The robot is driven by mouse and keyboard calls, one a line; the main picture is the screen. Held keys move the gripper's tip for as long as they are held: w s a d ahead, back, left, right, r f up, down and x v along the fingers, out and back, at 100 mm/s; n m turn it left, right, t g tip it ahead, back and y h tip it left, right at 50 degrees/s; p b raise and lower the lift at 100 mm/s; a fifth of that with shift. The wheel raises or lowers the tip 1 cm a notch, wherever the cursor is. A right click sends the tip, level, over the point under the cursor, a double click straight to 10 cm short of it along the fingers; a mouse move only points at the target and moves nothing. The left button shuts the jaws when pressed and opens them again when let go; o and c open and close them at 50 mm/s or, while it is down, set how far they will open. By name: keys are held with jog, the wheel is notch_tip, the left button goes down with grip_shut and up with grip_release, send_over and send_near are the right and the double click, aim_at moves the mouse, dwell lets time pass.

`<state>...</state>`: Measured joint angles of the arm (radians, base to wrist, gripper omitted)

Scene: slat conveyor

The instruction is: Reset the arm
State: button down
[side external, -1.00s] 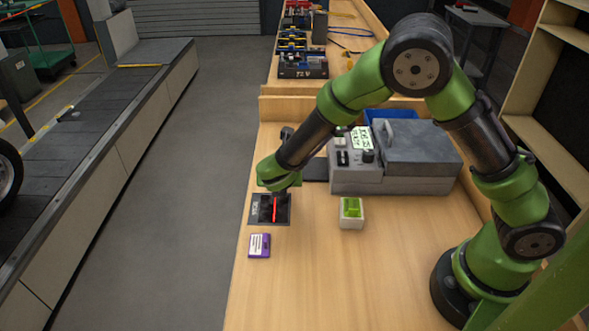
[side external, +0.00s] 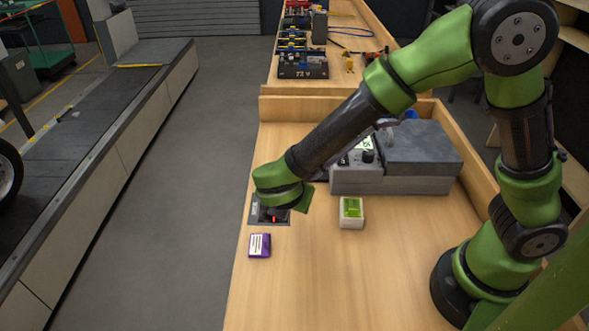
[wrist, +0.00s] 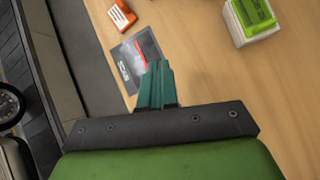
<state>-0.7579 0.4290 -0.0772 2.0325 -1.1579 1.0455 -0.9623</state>
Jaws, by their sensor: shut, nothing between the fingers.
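My gripper (wrist: 156,75) shows in the wrist view with its teal fingers pressed together and nothing between them. It is over the near edge of a dark square pad (wrist: 125,62) with a white marking and a red line. In the side view the pad (side external: 256,214) is partly covered by my green wrist, and the fingers are mostly hidden behind it. My arm reaches across the bench from the right and points down toward the pad. I cannot tell the exact height of the fingertips above it.
A white block with a green top (side external: 351,213) stands to the right. A grey machine (side external: 420,160) is behind my forearm. The conveyor (side external: 110,130) runs at the left. The bench front is clear.

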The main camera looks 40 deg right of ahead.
jog(key=s+d+r+m+t+y, duration=0.1)
jog(key=s+d+r+m+y, duration=0.3)
jog(key=r+m, duration=0.4)
jog(key=s+d+r+m+t+y, duration=0.1)
jog(key=s+d+r+m+y, duration=0.3)
jog(key=m, duration=1.5)
jog(key=s+d+r, duration=0.2)
jog(key=s+r, duration=0.2)
jog(key=s, duration=0.1)
jog(key=shift+d+r, duration=0.4)
